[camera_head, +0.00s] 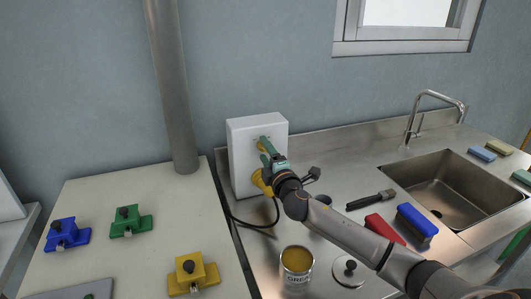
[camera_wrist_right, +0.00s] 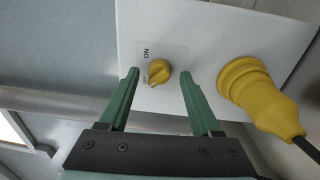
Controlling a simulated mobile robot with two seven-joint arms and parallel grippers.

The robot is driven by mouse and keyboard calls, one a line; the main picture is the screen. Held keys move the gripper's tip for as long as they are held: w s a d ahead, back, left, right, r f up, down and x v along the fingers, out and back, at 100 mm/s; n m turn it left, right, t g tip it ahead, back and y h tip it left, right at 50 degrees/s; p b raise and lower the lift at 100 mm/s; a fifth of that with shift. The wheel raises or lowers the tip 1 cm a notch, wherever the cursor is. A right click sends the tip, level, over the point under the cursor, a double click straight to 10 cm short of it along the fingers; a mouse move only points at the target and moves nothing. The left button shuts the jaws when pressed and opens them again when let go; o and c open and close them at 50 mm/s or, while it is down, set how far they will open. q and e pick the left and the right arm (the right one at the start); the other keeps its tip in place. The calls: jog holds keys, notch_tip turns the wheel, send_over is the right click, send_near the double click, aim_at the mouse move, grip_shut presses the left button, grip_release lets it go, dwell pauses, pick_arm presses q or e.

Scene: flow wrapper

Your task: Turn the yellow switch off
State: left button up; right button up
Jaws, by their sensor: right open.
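The yellow switch (camera_wrist_right: 159,72) is a round knob on the front of a white box, with ON and OFF printed beside it. In the wrist view its pointed end lies close to the OFF mark. The white box (camera_head: 243,131) stands at the back of the steel counter in the head view, where my right gripper (camera_head: 266,150) covers most of the switch. My right gripper's green fingers (camera_wrist_right: 157,88) are open, one on each side of the knob, with visible gaps. I cannot tell how far the tips are from the panel. My left gripper is not in view.
A yellow plug (camera_wrist_right: 250,88) with a black cable sits on the panel close beside the right finger. A grease can (camera_head: 297,266), a black-handled brush (camera_head: 371,200) and a blue brush (camera_head: 417,224) lie on the counter. The sink (camera_head: 455,185) is at right.

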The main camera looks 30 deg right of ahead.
jog(key=b+v, duration=0.1)
jog(key=v, duration=1.1)
jog(key=shift+s+b, duration=0.25)
jog(key=shift+b, duration=0.05)
jog(key=shift+a, duration=0.1)
